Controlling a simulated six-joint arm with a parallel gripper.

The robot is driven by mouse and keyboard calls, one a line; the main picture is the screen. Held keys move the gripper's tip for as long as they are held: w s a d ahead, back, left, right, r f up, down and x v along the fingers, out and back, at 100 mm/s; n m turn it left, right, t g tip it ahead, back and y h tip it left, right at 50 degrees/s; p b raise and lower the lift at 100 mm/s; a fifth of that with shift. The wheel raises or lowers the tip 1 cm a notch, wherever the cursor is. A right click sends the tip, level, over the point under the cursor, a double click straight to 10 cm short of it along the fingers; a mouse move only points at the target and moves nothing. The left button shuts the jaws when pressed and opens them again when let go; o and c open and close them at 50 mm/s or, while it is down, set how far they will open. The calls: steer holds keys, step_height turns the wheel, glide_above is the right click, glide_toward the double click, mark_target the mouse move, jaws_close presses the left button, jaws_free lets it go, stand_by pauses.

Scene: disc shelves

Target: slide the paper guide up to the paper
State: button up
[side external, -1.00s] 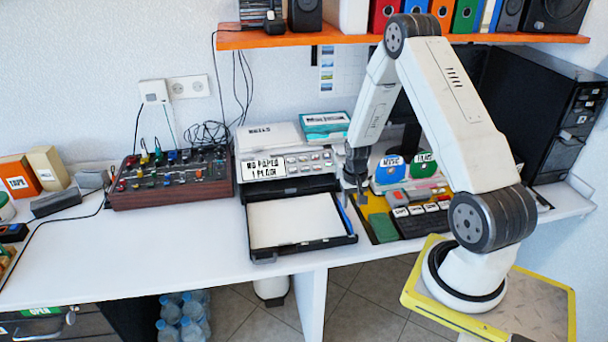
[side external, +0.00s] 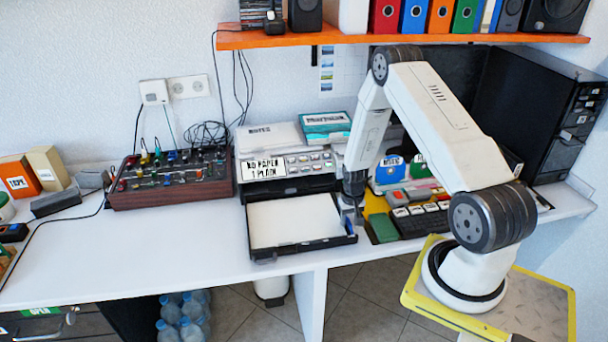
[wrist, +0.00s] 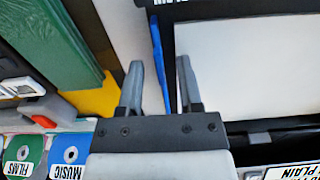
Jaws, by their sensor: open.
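The paper guide (wrist: 156,38) is a thin blue strip along one side of the open paper tray (side external: 300,247). In the wrist view it runs between my two open fingers. A stack of white paper (wrist: 255,65) lies in the tray; it also shows in the side view (side external: 290,222). A narrow dark gap separates guide and paper in the wrist view. My gripper (wrist: 160,66) is open, pointing down at the tray's right side (side external: 352,212), one finger on each side of the guide. In the side view the gripper largely hides the guide.
The printer (side external: 285,165) with a text display stands behind the tray. Right of it are a green block (side external: 383,228), a dark keyboard (side external: 425,222) and blue and green labelled discs (side external: 390,170).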

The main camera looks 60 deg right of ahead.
steer(key=shift+c, duration=0.2)
jaws_close()
steer(key=shift+w, duration=0.1)
stand_by(1.2)
